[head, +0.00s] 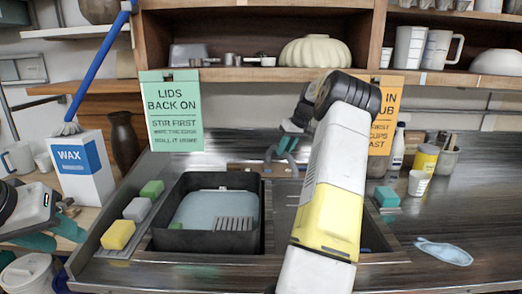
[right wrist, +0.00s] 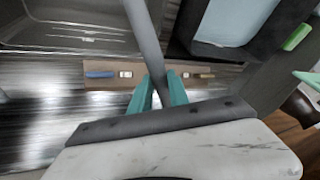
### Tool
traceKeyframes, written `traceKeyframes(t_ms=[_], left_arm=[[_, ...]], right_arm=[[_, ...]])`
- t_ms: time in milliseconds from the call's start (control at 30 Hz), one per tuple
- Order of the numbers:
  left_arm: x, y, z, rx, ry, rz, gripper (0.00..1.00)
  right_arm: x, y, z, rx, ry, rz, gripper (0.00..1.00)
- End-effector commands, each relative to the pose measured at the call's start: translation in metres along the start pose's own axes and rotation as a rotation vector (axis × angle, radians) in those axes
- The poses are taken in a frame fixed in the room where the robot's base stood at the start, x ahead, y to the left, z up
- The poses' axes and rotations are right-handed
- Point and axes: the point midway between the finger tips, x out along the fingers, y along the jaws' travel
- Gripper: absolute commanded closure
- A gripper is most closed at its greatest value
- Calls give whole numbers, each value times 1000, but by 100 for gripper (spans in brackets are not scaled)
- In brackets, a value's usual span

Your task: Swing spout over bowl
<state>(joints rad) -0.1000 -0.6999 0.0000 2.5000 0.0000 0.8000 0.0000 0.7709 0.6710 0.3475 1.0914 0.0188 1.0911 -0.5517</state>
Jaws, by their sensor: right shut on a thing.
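The grey spout (right wrist: 148,40) shows in the right wrist view as a pipe running from the tap base toward the top edge. My right gripper (right wrist: 160,92) has its teal fingers shut around the spout near the tap base. In the head view the right gripper (head: 285,146) is at the back of the sink, partly hidden by my arm. The sink has a left bowl holding a dark tub (head: 160,238) and a bare steel right bowl (right wrist: 60,38), mostly behind my arm in the head view. The spout passes near the divider between them. My left gripper (head: 54,234) is open and empty at far left.
Yellow (head: 118,235), grey and green sponges line the sink's left edge. A WAX box (head: 82,168) with a blue brush stands left. A teal sponge (head: 387,197), cups and a cloth (head: 443,252) lie right. Hanging signs and shelves are above.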

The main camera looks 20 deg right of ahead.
Motion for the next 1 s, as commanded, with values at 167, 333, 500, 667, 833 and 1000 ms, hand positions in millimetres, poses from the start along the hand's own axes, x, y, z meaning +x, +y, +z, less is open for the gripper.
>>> traceKeyframes(t_ms=[167, 333, 500, 667, 833, 1000], left_arm=[[0, 0, 0, 0, 0, 0, 64], [0, 0, 0, 0, 0, 0, 64], [0, 0, 0, 0, 0, 0, 64], [0, 0, 0, 0, 0, 0, 64], [0, 0, 0, 0, 0, 0, 64], [0, 0, 0, 0, 0, 0, 64]], right_arm=[[0, 1, 0, -2, 1, 0, 100], [0, 1, 0, -2, 1, 1, 100], [0, 1, 0, -2, 0, 1, 57], [0, 1, 0, -2, 0, 0, 57], [-4, 1, 0, -2, 1, 1, 57], [-28, 1, -1, -2, 3, 3, 57]])
